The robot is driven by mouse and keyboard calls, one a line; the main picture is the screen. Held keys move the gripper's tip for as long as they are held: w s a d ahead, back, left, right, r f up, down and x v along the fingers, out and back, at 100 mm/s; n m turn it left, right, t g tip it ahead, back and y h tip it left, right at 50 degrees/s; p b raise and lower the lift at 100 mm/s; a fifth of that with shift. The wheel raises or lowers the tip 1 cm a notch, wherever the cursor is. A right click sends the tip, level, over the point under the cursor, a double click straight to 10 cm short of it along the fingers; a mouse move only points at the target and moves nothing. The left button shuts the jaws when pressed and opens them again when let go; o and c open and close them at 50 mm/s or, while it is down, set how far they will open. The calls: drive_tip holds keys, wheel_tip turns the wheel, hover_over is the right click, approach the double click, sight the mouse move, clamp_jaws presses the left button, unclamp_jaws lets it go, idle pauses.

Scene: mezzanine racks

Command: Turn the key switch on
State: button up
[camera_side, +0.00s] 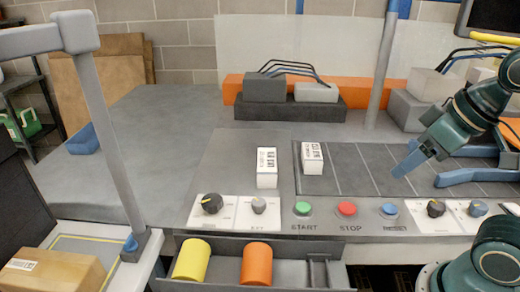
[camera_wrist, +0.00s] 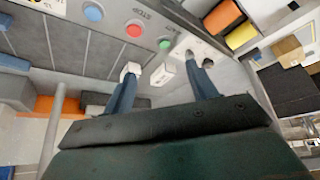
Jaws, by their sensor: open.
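The key switch (camera_side: 258,205) is a small grey knob on a white plate marked KEY, at the front of the grey panel. It also shows in the wrist view (camera_wrist: 189,53), close to the tip of the right finger in the picture. Whether it is on or off is too small to tell. My gripper (camera_side: 408,163) has blue fingers and hangs above the right part of the panel, well to the right of the key switch and apart from it. In the wrist view my gripper (camera_wrist: 161,68) is open, with its fingers spread and nothing held.
A black rotary knob (camera_side: 211,203) sits left of the key switch. Green (camera_side: 302,208), red (camera_side: 347,208) and blue (camera_side: 389,210) buttons line the front edge to its right. Two upright white boxes (camera_side: 267,168) (camera_side: 312,157) stand behind. Yellow (camera_side: 191,260) and orange (camera_side: 256,264) cylinders lie in front.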

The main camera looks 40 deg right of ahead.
drive_tip(key=w+a+r+n+g, duration=0.1)
drive_tip(key=w+r+n, duration=0.1)
drive_tip(key=w+n, duration=0.35)
drive_tip(key=n+g, duration=0.5)
drive_tip(key=n, duration=0.7)
hover_over(259, 201)
wheel_tip(259, 201, down, 12)
drive_tip(key=shift+a+r, duration=0.15)
drive_tip(key=shift+r, duration=0.05)
wheel_tip(259, 201, down, 14)
drive_tip(key=shift+r, duration=0.1)
drive_tip(key=shift+c, duration=0.5)
